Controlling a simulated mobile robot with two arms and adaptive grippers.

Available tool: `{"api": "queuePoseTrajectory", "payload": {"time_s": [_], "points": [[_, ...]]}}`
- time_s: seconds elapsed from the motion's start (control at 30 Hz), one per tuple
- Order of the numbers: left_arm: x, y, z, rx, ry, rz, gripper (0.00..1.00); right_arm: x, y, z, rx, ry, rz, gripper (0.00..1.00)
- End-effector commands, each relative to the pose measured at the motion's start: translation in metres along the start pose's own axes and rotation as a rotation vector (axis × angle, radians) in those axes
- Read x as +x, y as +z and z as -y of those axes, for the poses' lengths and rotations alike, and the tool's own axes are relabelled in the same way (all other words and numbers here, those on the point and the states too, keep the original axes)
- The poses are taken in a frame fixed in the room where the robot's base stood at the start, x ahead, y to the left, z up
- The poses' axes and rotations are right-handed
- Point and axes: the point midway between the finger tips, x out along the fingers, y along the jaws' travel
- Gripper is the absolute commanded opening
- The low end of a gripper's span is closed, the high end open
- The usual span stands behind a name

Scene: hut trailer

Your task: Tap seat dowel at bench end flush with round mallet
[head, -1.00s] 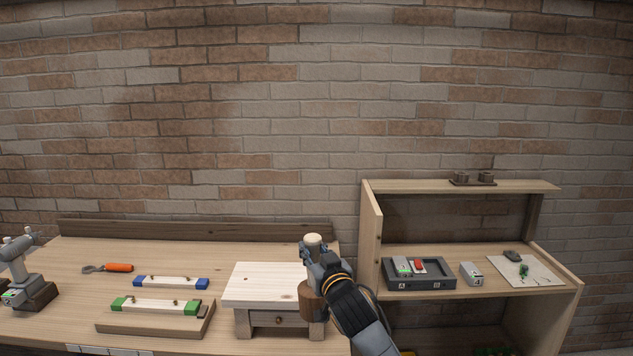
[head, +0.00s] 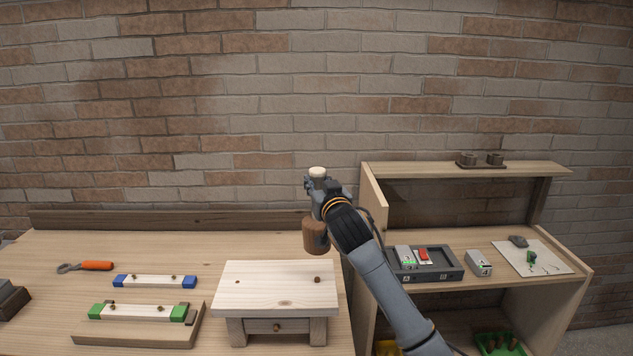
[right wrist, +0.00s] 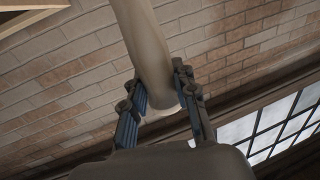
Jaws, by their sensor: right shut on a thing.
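My right gripper (head: 317,190) is shut on the pale handle (head: 317,172) of the round mallet, held upright with its brown wooden head (head: 315,234) downward. The head hangs above the back right part of the small pale bench (head: 262,272), apart from its top. In the right wrist view, the handle (right wrist: 148,50) passes between the two fingers (right wrist: 160,105). A dark dowel end (head: 317,280) shows at the right end of the bench top; a smaller one (head: 237,282) shows at the left. How far each stands up is too small to tell. My left gripper is not in view.
Left of the bench lie a blue-ended bar (head: 155,282), a green-ended bar (head: 138,313) on a wooden board, and an orange-handled tool (head: 95,265). A wooden shelf (head: 375,200) stands close on the right, holding a dark tray (head: 440,275).

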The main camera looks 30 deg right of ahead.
Motion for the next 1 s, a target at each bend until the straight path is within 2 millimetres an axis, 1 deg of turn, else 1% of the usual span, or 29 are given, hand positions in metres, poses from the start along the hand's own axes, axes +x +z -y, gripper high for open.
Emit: {"api": "queuePoseTrajectory", "payload": {"time_s": [0.03,0.1,0.17,0.27,0.37,0.47,0.6,0.8,0.87,1.0], "points": [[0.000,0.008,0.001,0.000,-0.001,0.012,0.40,0.000,-0.002,0.000,0.000,0.000,-0.005,0.00],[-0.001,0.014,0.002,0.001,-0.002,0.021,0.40,0.000,-0.003,0.000,0.000,0.000,-0.005,0.00],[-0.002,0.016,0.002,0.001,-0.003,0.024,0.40,0.000,-0.003,0.000,0.000,0.000,-0.005,0.00],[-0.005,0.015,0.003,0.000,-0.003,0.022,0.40,-0.001,-0.004,0.000,0.002,0.001,-0.004,0.00],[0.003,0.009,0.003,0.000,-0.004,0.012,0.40,-0.001,0.006,0.000,0.000,0.001,-0.004,0.00],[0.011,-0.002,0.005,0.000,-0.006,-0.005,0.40,-0.001,0.017,0.000,0.000,0.001,-0.003,0.00],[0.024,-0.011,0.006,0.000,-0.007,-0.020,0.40,-0.001,0.036,0.000,0.001,0.000,-0.004,0.00],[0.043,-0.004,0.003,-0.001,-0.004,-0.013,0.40,-0.002,0.064,0.000,0.000,0.001,-0.004,0.00],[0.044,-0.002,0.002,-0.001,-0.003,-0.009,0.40,-0.002,0.065,0.000,0.000,0.001,-0.005,0.00],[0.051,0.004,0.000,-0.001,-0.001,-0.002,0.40,-0.002,0.076,0.000,-0.001,0.001,-0.005,0.00]]}}
